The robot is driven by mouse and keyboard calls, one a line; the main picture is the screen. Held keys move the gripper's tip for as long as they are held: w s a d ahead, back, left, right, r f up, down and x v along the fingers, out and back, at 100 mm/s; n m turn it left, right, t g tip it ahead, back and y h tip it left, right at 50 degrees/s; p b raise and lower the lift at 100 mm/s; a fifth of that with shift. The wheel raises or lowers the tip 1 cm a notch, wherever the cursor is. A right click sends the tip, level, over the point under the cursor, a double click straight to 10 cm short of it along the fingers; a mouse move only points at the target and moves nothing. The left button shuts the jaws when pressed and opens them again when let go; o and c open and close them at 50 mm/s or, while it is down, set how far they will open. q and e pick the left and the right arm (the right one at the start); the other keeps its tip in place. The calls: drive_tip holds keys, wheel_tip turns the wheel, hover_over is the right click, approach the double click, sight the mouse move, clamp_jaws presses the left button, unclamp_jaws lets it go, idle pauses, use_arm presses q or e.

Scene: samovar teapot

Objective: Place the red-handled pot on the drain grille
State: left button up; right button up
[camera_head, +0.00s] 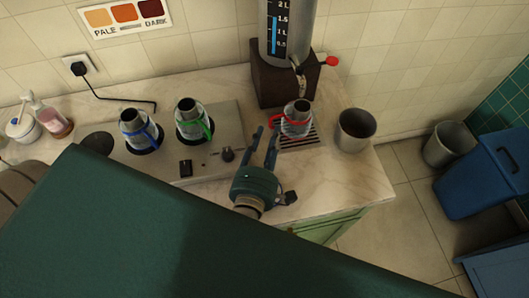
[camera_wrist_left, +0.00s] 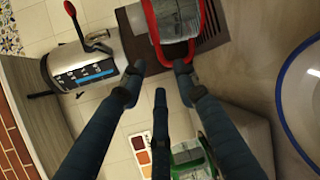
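The red-handled pot (camera_head: 297,112) is a small silver vessel with a dark top. It stands upright on the drain grille (camera_head: 302,140), a dark slatted plate in the counter below the samovar tap. In the left wrist view the pot (camera_wrist_left: 178,18) is at the top, with the grille (camera_wrist_left: 212,28) at its side; its red handle (camera_wrist_left: 177,57) points toward my fingertips. My left gripper (camera_head: 264,136) is open and empty, its fingers spread just left of and in front of the pot. The fingertips (camera_wrist_left: 160,80) are close to the handle but not closed around it. My right gripper is not visible.
The samovar (camera_head: 283,75) stands behind the grille. A metal bin-like cup (camera_head: 355,130) is to its right, near the counter edge. Pots with blue (camera_head: 138,132) and green (camera_head: 193,120) handles stand on the hotplate (camera_head: 225,125) at left. Bare counter lies in front of the grille.

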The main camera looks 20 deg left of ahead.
use_arm(q)
drive_tip(key=b+v, duration=0.1)
drive_tip(key=v, duration=0.4)
drive_tip(key=shift+f, duration=0.15)
drive_tip(key=shift+s+d+r, duration=0.1)
drive_tip(key=shift+s+r, duration=0.15)
drive_tip(key=shift+s, duration=0.3)
